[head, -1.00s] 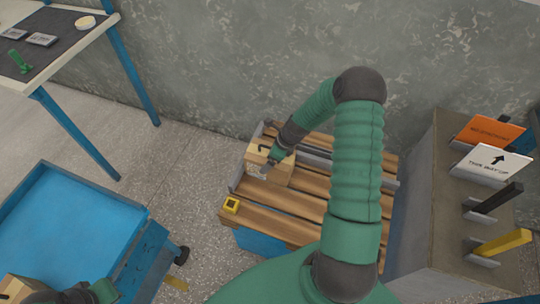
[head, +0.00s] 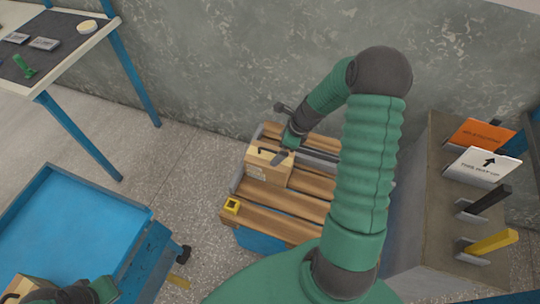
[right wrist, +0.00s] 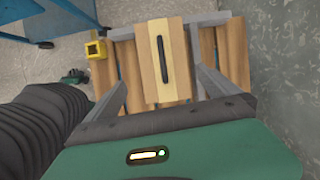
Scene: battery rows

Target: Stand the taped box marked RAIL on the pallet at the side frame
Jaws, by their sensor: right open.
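A light wooden-coloured box (head: 268,170) with a dark handle on top stands upright on the slatted pallet (head: 285,229), close beside its grey side frame (head: 238,178). The box shows from above in the right wrist view (right wrist: 147,62). My right gripper (head: 280,134) is open just above and behind the box; in the right wrist view its fingers are spread wide on either side, apart from it. My left gripper (head: 88,293) is at the bottom left by another box (head: 28,286); its fingers are hidden.
A blue cart (head: 80,225) stands left of the pallet. A yellow block (head: 232,206) sits at the pallet's near left corner. A grey stand (head: 425,225) with sign panels and handles is on the right. A table (head: 65,60) is at the upper left, and the wall closes the back.

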